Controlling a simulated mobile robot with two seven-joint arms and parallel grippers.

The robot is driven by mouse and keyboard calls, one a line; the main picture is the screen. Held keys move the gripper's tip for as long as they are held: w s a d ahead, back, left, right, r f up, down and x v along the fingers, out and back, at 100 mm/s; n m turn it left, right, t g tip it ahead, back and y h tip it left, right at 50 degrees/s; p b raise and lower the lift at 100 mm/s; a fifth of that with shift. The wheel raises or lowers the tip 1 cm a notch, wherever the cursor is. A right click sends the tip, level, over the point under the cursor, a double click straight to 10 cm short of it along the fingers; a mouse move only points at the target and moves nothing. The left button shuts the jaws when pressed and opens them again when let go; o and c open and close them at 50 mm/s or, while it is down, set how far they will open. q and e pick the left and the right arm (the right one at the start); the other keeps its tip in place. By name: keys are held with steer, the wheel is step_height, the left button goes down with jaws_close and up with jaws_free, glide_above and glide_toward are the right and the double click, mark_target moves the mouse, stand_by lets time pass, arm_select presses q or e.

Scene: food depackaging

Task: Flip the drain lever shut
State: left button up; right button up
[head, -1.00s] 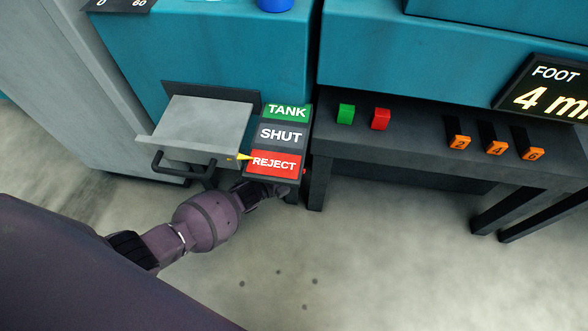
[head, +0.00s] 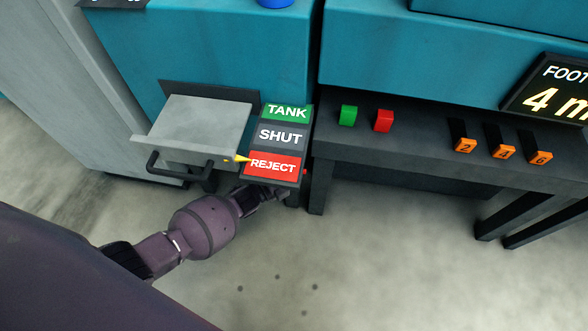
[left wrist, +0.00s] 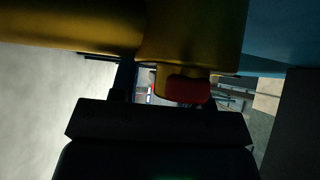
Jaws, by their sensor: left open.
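The drain sign (head: 282,137) on the teal machine reads TANK, SHUT and REJECT from top to bottom. A yellow pointer (head: 236,160) points at the red REJECT field. In the left wrist view a red-ended part (left wrist: 188,90), probably the lever's grip, hangs under a brass-coloured body (left wrist: 190,35). My left gripper (head: 276,190) is just below the sign's lower edge, partly hidden by it. It is open, and the red end shows just beyond its dark body; I cannot tell whether they touch. My right gripper is out of view.
A grey tray (head: 200,125) with a black handle (head: 178,168) juts out left of the sign. Green (head: 348,115) and red (head: 384,120) buttons and orange numbered switches sit on the dark bench (head: 420,150) to the right. The floor below is clear.

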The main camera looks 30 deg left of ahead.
arm_select(q)
steer(key=shift+s+a, duration=0.1)
steer(key=p+v, duration=0.2)
steer(key=v, duration=0.8)
steer(key=shift+s, duration=0.2)
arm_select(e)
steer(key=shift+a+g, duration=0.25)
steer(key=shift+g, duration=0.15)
arm_select(q)
steer(key=shift+a, duration=0.15)
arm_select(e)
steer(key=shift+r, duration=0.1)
